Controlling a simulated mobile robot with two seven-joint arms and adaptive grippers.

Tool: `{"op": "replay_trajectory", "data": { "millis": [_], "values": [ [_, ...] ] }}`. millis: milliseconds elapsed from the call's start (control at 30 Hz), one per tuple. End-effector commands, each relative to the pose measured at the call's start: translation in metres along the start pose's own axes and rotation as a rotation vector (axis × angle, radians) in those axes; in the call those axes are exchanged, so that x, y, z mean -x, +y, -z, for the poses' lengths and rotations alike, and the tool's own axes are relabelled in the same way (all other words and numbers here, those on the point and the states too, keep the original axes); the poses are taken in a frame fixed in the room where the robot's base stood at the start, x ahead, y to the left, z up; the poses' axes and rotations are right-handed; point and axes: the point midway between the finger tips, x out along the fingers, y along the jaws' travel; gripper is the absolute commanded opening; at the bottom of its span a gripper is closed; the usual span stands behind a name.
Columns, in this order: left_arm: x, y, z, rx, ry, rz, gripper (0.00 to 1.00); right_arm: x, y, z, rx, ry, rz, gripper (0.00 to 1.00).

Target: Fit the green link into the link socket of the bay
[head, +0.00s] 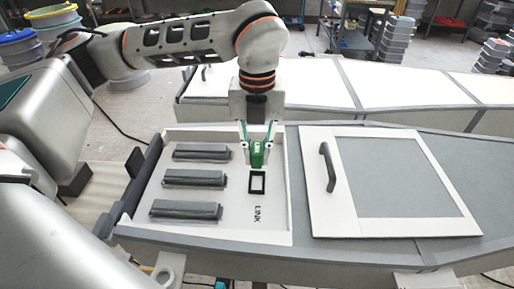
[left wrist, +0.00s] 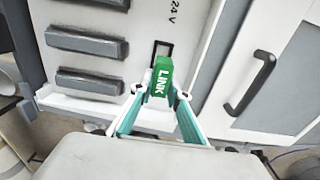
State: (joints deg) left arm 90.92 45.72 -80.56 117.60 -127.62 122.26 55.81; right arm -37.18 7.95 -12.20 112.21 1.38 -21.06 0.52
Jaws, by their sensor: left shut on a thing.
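The green link (head: 257,154) is a small block held between the fingers of my left gripper (head: 258,148). In the left wrist view the green link (left wrist: 161,78) shows white lettering "LINK", and my left gripper (left wrist: 158,98) is shut on it. The link socket (head: 257,182) is a black-rimmed rectangular opening in the white bay floor, with "LINK" printed below it. In the head view the link is above the socket's far edge, apart from it as far as I can tell. In the left wrist view the link partly covers the socket (left wrist: 161,46). My right gripper is not in view.
The bay (head: 232,226) has a raised white rim. Several dark grey bars (head: 195,178) lie in its left part. A white-framed panel (head: 400,228) with a dark handle (head: 327,167) lies to the right. Another long white-topped body (head: 390,88) stands behind.

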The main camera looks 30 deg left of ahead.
Motion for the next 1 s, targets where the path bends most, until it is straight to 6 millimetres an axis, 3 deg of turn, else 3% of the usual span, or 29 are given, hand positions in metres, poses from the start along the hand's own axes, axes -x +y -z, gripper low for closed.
{"op": "replay_trajectory", "data": {
  "millis": [367, 1000],
  "values": [
    [-0.006, 0.0, -0.001, 0.0, 0.001, 0.0, 0.0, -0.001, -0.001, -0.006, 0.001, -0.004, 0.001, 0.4],
    [-0.056, 0.0, -0.001, 0.0, 0.002, -0.001, 0.0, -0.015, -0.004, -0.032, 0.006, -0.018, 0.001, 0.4]
  ]
}}
